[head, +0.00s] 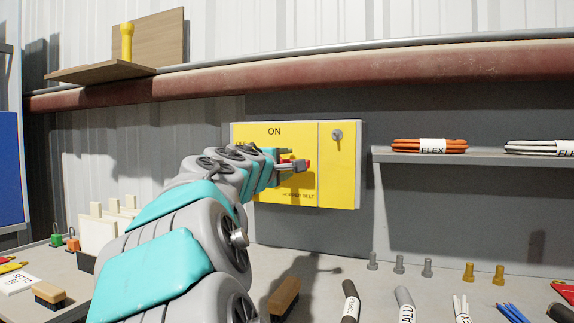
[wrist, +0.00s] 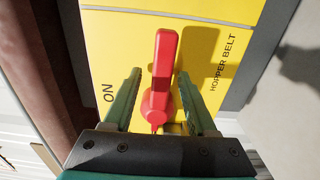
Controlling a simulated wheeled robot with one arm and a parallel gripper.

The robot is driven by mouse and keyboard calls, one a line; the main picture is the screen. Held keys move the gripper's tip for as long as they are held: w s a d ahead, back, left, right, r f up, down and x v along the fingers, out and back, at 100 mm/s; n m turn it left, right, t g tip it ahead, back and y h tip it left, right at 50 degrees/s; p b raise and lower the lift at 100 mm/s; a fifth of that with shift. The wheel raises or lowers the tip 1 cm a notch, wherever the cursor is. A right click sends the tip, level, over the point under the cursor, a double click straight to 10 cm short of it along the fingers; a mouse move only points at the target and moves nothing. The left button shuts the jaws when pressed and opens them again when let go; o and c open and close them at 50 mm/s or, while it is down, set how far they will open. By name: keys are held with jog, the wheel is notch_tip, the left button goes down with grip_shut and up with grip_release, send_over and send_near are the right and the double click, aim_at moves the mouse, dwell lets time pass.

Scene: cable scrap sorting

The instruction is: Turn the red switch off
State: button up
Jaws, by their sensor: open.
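The red switch (wrist: 163,72) is a lever on a yellow panel (head: 338,180) that is marked ON at the top and HOPPER BELT at the bottom. In the wrist view the lever stands between the two fingers of my gripper (wrist: 160,75), with gaps on both sides. The fingers are open and grip nothing. In the head view my gripper (head: 292,162) is at the panel and hides most of the switch. Only small red parts show there. I cannot tell the lever's exact setting.
A grey knob (head: 337,135) is at the panel's upper right. A shelf (head: 480,157) with an orange cable coil (head: 430,145) is to the right. On the bench below lie a brush (head: 284,297), cable pieces (head: 405,303) and several small pegs (head: 427,267).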

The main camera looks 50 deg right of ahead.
jog(key=v, duration=0.7)
jog(key=shift+b, duration=0.4)
